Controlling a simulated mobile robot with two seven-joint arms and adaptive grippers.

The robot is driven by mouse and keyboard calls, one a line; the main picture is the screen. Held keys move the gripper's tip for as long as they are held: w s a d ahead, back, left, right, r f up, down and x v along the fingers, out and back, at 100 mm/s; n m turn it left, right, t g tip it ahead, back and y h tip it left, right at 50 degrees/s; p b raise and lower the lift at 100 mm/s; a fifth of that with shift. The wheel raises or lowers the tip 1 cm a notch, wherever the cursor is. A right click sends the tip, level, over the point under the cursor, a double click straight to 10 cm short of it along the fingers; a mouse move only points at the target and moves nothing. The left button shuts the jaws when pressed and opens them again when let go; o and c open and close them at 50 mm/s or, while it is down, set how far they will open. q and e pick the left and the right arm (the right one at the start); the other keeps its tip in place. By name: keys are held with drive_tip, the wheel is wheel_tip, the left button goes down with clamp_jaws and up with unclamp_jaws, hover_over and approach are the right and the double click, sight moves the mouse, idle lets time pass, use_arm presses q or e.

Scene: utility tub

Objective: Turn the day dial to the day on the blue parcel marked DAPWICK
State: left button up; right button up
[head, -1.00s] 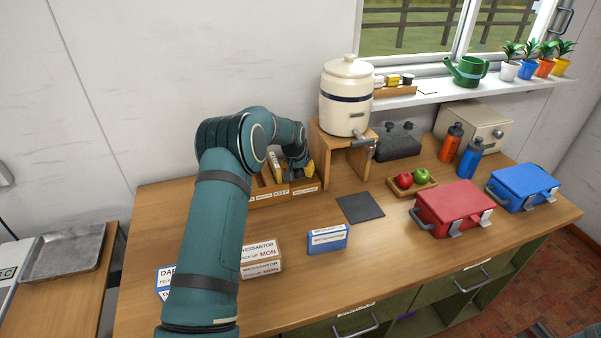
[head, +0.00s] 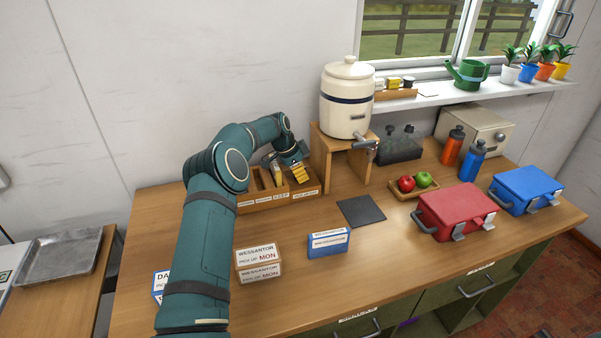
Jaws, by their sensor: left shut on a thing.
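A blue parcel (head: 158,297) with a white label starting "DA" stands at the table's front left. My left arm covers most of it, so its day cannot be read. My left gripper (head: 297,167) is over the right part of the wooden tray (head: 262,203), beside its partition. It is shut on a small yellow thing (head: 301,174), low over that compartment. Whether the thing touches the tray cannot be told. I cannot make out a day dial for certain. A cream box (head: 476,125) with a round knob stands at the back right. My right gripper is not in view.
A crock on a wooden stand (head: 346,108) is right of the gripper. A dark mat (head: 361,211), red case (head: 455,211) and blue case (head: 525,188) lie farther right.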

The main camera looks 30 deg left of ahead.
use_arm(q)
drive_tip(key=shift+d+f+m+g+h+p, duration=0.15)
drive_tip(key=shift+m+g+h+p, duration=0.3)
drive_tip(key=shift+m, duration=1.05)
drive_tip(key=o, duration=0.9)
drive_tip(key=shift+o, duration=0.2)
drive_tip(key=shift+v, duration=3.8)
drive_tip(key=shift+w, duration=0.1)
